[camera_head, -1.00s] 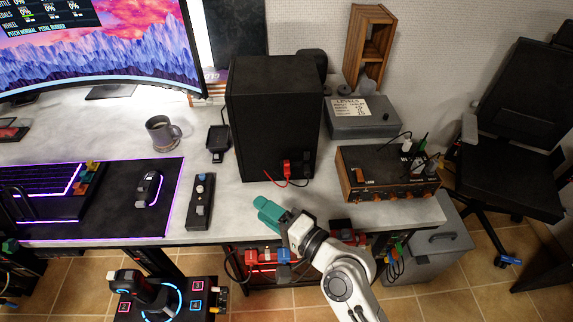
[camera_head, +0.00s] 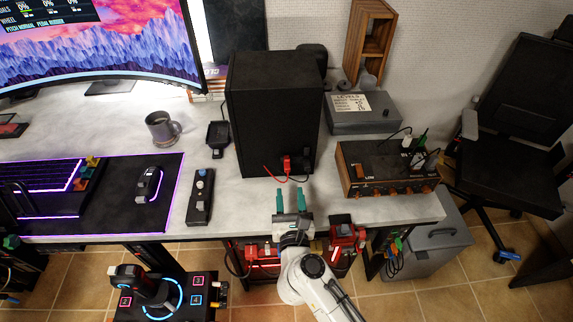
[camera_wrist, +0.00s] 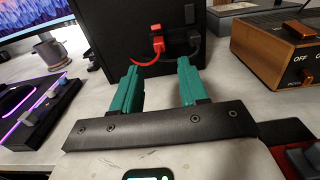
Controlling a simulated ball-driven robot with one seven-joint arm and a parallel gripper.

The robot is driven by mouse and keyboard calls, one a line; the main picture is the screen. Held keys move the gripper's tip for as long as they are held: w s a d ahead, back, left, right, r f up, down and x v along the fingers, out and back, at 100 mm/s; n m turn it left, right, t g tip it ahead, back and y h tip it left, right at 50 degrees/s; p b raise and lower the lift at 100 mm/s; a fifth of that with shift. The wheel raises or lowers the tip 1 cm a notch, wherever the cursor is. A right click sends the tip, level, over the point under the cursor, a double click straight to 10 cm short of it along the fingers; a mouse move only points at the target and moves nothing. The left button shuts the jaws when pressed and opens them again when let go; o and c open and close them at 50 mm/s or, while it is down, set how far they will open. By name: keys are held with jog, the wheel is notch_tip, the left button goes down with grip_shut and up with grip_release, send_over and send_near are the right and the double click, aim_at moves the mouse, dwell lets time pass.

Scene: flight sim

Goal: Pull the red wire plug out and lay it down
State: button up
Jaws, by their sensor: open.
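The red wire plug (camera_head: 287,163) sits in the lower part of the black speaker box (camera_head: 262,115), with a red wire (camera_head: 268,174) hanging from it to the left. In the wrist view the red plug (camera_wrist: 157,42) shows above and between my fingers, beyond their tips, with its wire curving down to the left. My gripper (camera_head: 291,200) is open and empty, its green fingers pointing at the box from the table's front edge. A gap of bare table lies between the fingertips and the plug. A dark plug (camera_wrist: 193,42) sits just right of the red one.
A wooden-sided switch box (camera_head: 385,168) stands to the right, with cables and plugs on top. A small black control strip (camera_head: 200,198) and a black phone-like holder (camera_head: 217,139) lie to the left. A grey box (camera_head: 362,111) is behind. The table before the plug is clear.

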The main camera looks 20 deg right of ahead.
aim_at(287, 171)
jog(key=shift+b+x, duration=0.35)
jog(key=shift+x, duration=4.15)
grip_shut()
jog(key=shift+s, duration=0.15)
jog(key=shift+p+v, duration=0.55)
jog(key=shift+v, duration=2.35)
jog(key=shift+a, duration=0.15)
